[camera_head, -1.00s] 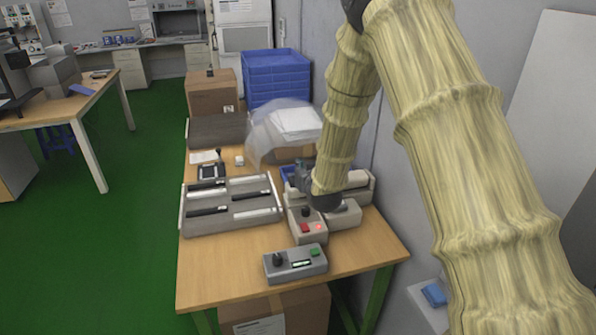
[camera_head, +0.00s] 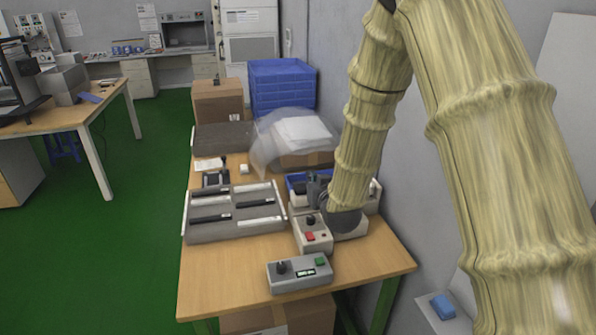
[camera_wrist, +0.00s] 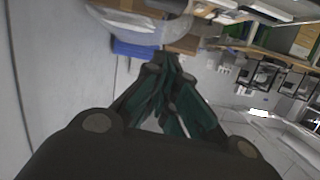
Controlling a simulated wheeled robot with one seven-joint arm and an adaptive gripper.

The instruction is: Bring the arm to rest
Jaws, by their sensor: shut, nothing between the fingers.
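My arm, in a yellowish ribbed cover, comes down from the top right in the head view. My gripper (camera_head: 318,186) hangs above the right side of the wooden table (camera_head: 230,280), in front of the devices there, and is partly hidden by my wrist. In the wrist view my gripper (camera_wrist: 172,62) has its dark green fingers closed together with nothing between them. The wrist view is tilted and shows a grey wall on the left and the room beyond.
On the table are a grey tray with dark and light bars (camera_head: 235,229), a box with a red button (camera_head: 312,238) and a control box with a green button (camera_head: 300,275). Blue crates (camera_head: 282,88) and a cardboard box (camera_head: 218,102) stand behind. A wall is close on the right. Green floor (camera_head: 110,250) is free on the left.

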